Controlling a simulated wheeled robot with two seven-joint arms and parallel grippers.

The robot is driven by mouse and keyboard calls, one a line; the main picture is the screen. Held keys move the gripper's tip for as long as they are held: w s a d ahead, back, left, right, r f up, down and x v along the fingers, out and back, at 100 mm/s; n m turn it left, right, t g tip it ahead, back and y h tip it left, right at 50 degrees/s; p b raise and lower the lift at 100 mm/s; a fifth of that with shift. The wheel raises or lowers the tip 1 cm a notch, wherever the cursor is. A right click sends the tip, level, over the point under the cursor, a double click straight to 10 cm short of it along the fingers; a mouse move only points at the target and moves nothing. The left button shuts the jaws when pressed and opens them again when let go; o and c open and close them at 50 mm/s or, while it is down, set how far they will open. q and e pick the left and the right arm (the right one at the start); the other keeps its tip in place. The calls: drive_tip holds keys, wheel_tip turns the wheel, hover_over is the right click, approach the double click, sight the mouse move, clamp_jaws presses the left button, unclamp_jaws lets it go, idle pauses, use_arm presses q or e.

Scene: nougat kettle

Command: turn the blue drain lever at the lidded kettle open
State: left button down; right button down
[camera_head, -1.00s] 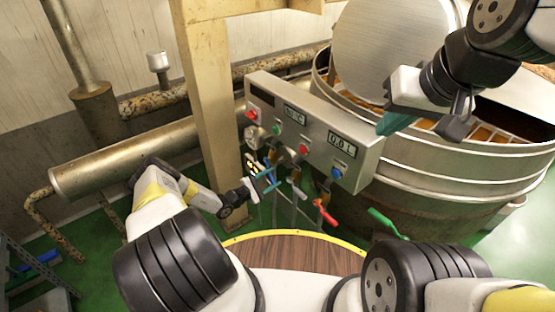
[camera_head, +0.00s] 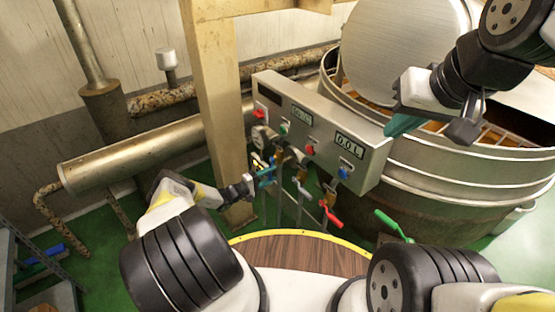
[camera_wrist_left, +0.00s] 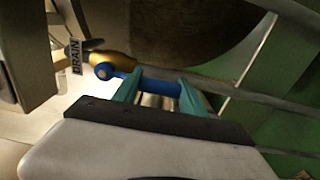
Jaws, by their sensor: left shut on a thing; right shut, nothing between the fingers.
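The blue drain lever (camera_wrist_left: 158,86) shows in the left wrist view, its round pivot end beside a brass valve body (camera_wrist_left: 108,62) and a DRAIN label (camera_wrist_left: 76,57). My left gripper (camera_wrist_left: 161,79) is shut on the lever's bar, one teal finger on each side. In the head view my left gripper (camera_head: 264,175) is small, at the pipes below the control panel, and the lever is hard to make out there. The large metal kettle (camera_head: 440,185) stands at the right with a round lid (camera_head: 405,50) tilted up. My right gripper (camera_head: 400,126) is shut and empty in front of the kettle.
The grey control panel (camera_head: 365,165) with buttons and displays hangs above the valves. A red handle (camera_head: 331,216) and a green handle (camera_head: 390,224) stick out right of my left gripper. A beige post (camera_head: 222,120) stands behind my left gripper. A round wooden top (camera_head: 300,247) lies in front.

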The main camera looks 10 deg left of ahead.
use_arm(q)
drive_tip(key=shift+a+f, duration=0.1)
idle(0.5)
drive_tip(key=c, duration=0.6)
unclamp_jaws()
drive_tip(key=shift+c, duration=0.2)
drive_tip(key=v, duration=0.7)
drive_tip(key=shift+s+a, duration=0.25)
drive_tip(key=shift+a, duration=0.05)
